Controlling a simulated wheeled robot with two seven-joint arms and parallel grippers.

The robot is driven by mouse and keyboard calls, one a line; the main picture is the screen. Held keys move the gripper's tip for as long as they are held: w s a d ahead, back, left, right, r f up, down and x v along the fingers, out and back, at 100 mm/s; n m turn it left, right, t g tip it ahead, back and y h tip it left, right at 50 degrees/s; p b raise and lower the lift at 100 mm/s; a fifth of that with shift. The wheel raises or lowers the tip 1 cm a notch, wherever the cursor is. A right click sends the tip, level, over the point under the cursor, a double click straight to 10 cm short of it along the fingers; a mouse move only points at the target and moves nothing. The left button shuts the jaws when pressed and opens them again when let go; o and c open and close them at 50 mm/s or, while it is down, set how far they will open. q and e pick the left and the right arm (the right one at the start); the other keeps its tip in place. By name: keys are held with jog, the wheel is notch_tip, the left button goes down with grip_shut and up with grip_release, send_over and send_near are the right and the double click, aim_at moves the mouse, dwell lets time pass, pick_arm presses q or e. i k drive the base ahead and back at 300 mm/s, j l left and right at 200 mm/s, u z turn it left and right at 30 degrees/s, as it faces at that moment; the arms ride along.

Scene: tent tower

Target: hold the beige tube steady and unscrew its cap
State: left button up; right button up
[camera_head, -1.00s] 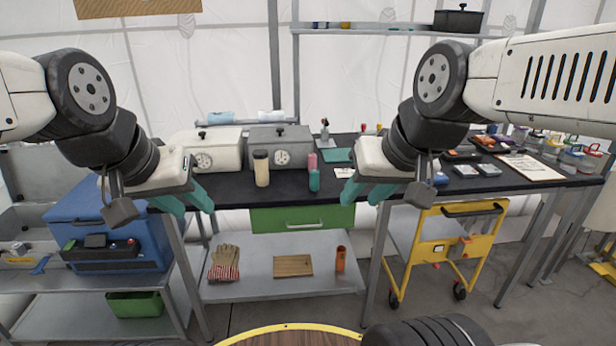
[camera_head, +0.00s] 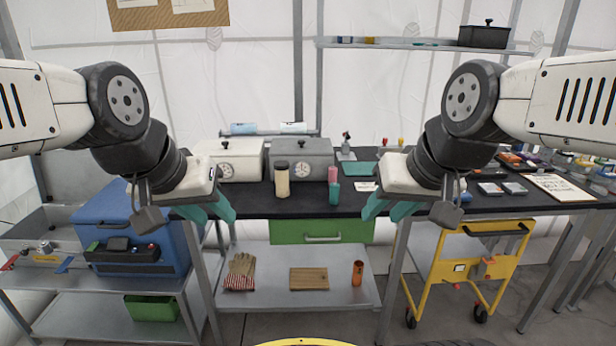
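The beige tube (camera_head: 282,184) stands upright on the black worktop (camera_head: 255,202), near the middle of the view. Its dark cap (camera_head: 281,165) sits on top. My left gripper (camera_head: 207,211) is left of the tube, in front of the bench edge, with its teal fingers apart and nothing between them. My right gripper (camera_head: 390,209) is to the right of the tube, also with teal fingers apart and empty. Neither gripper touches the tube.
A pink and a teal container (camera_head: 334,195) stand right of the tube. A grey box (camera_head: 301,158) and a white box (camera_head: 229,160) with dials are behind. A blue cooler (camera_head: 130,235) is at left, a yellow cart (camera_head: 470,265) at right. Worktop before the tube is clear.

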aim_at(282, 177)
jog(key=i+j+z, duration=0.3)
jog(key=i+j, duration=0.15)
jog(key=j, duration=0.25)
jog(key=i+j+z, duration=0.15)
jog(key=j, duration=0.25)
jog(key=i+j+z, duration=0.15)
jog(key=j, duration=0.25)
jog(key=i, duration=0.1)
